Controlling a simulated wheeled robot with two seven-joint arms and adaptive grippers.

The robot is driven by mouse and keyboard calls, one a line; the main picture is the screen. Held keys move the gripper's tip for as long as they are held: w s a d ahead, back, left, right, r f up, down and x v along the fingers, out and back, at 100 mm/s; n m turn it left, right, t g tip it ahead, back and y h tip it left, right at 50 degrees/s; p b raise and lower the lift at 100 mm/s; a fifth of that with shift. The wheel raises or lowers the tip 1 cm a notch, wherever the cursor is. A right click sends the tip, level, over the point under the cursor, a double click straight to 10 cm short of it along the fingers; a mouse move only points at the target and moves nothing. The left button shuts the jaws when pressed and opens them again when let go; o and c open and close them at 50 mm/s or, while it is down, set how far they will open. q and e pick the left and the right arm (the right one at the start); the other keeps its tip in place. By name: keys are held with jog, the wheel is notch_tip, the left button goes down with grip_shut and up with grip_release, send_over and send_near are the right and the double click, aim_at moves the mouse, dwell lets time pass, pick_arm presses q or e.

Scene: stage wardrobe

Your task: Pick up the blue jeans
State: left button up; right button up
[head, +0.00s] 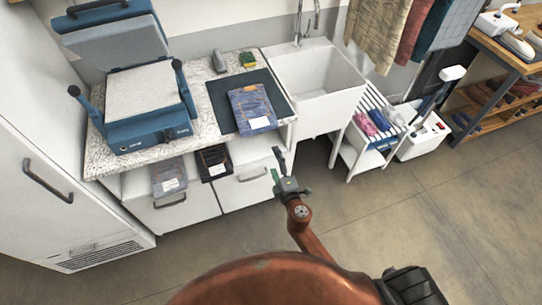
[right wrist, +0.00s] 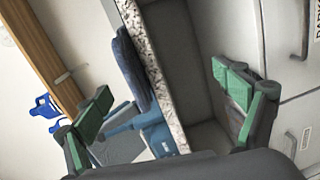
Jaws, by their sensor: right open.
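The folded blue jeans (head: 254,108) with a white label lie on a dark mat (head: 221,107) on the speckled counter, left of the sink. My right gripper (head: 278,165) is open and empty in the head view, in front of the counter and nearer to me than the jeans. In the right wrist view its green-padded fingers (right wrist: 165,102) stand wide apart with nothing between them. I cannot make out the jeans in that view. My left gripper is not in view.
A blue heat press (head: 150,105) stands open on the counter's left. Folded grey (head: 168,176) and dark (head: 213,162) garments lie lower, by the drawer fronts. A white sink (head: 312,85) adjoins the counter on the right. Clothes (head: 377,35) hang beyond it. The floor in front is clear.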

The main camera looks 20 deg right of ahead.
jog(key=n+t, duration=0.1)
send_near(260, 128)
jog(key=s+f, duration=0.2)
jog(key=shift+w+d+r, duration=0.1)
jog(key=shift+w+d, duration=0.05)
jog(key=shift+w, duration=1.75)
jog(key=shift+w+d, duration=0.15)
jog(key=shift+w, duration=1.8)
jog(key=shift+w+b, duration=1.15)
jog(key=shift+w, duration=1.7)
